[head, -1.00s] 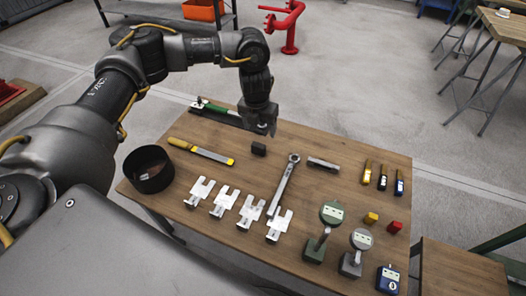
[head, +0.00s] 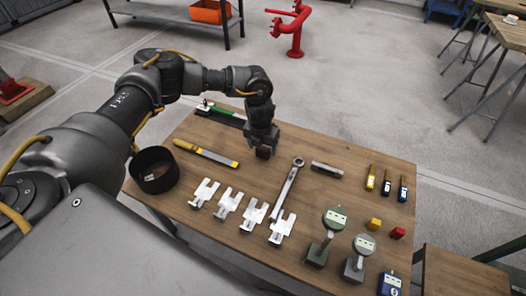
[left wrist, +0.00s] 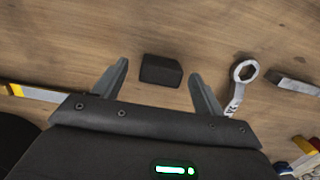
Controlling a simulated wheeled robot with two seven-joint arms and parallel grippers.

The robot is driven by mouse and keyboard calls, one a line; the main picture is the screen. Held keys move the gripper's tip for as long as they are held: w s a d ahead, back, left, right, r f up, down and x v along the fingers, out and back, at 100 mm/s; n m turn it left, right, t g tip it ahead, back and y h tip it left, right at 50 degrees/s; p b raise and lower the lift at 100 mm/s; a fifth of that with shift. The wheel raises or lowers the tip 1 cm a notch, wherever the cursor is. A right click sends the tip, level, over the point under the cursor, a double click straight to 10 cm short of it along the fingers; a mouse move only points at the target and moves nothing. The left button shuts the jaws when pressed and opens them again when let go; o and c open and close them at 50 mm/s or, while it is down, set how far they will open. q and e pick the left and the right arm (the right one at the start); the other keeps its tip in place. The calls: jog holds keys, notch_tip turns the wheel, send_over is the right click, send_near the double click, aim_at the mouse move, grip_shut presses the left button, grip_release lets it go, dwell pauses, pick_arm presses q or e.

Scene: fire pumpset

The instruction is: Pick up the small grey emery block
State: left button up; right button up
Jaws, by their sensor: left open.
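The small dark grey emery block (left wrist: 161,71) lies on the wooden table, between and slightly beyond the two fingertips in the left wrist view. In the head view the block (head: 263,154) is mostly hidden beneath my left gripper (head: 264,143), which points down over it. My left gripper (left wrist: 160,70) is open, with one finger to each side of the block and a gap on both sides. It holds nothing. My right gripper is not in view.
A ring spanner (head: 285,195) lies just right of the block and a yellow-handled file (head: 205,153) to its left. A grey bar (head: 327,169) lies further right. A black round bowl (head: 153,170), several pale metal shims (head: 229,203) and dial gauges (head: 333,220) are also on the table.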

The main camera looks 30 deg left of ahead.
pick_arm(q)
jog(key=shift+f, duration=0.6)
jog(key=shift+w+f, duration=0.15)
jog(key=shift+f, duration=0.15)
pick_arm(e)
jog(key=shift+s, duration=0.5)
pick_arm(q)
jog(key=c, duration=1.1)
jog(key=shift+r, duration=0.1)
